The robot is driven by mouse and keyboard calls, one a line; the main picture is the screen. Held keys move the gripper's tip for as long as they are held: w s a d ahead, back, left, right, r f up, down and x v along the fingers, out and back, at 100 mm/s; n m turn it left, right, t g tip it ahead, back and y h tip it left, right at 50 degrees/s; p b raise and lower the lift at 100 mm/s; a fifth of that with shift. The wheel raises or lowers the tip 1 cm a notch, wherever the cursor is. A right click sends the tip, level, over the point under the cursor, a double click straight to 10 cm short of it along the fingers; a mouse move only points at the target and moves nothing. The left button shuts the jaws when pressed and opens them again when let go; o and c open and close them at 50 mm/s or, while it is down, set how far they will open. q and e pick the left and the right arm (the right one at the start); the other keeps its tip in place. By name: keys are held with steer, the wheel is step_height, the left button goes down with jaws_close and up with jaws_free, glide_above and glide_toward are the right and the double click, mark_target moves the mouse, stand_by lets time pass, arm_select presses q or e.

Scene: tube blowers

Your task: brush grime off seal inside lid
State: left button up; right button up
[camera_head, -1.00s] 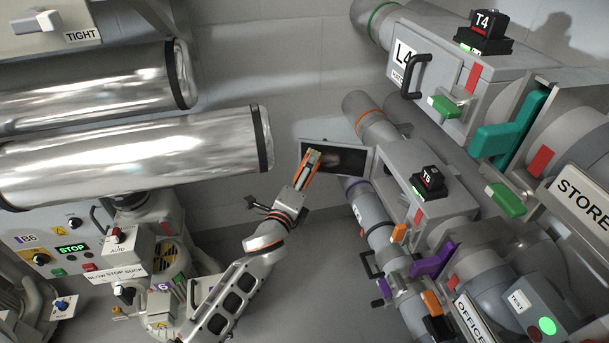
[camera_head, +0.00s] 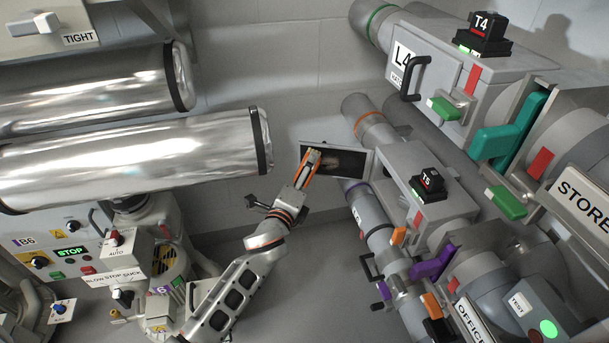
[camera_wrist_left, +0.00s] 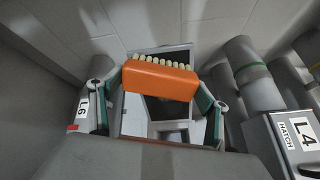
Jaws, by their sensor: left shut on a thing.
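The open lid (camera_head: 350,162) is a grey-framed flap beside the T5 pipe housing, its inner face dark with a pale brownish smear. It also shows in the left wrist view (camera_wrist_left: 165,52), behind the brush. My left gripper (camera_head: 311,160) reaches up to the lid's left part. It is shut on an orange block brush (camera_wrist_left: 160,80) with a row of cream bristles along the far edge, pointing toward the lid. The brush partly hides the lid. I cannot tell whether the bristles touch the seal. My right gripper is not in view.
The T5 housing (camera_head: 408,165) and its pipes stand right of the lid. The L4 hatch box (camera_head: 440,80) is above right. Large silver cylinders (camera_head: 130,155) lie to the left, near my arm.

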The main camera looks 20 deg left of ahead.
arm_select(q)
steer(key=shift+w+a, duration=0.1)
steer(key=shift+w, duration=0.3)
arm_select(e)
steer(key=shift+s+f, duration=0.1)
arm_select(q)
steer(key=shift+d+f+b, duration=0.1)
steer(key=shift+d+b, duration=0.2)
steer(key=shift+d, duration=0.95)
steer(key=shift+w+d, duration=0.15)
steer(key=shift+d, duration=0.25)
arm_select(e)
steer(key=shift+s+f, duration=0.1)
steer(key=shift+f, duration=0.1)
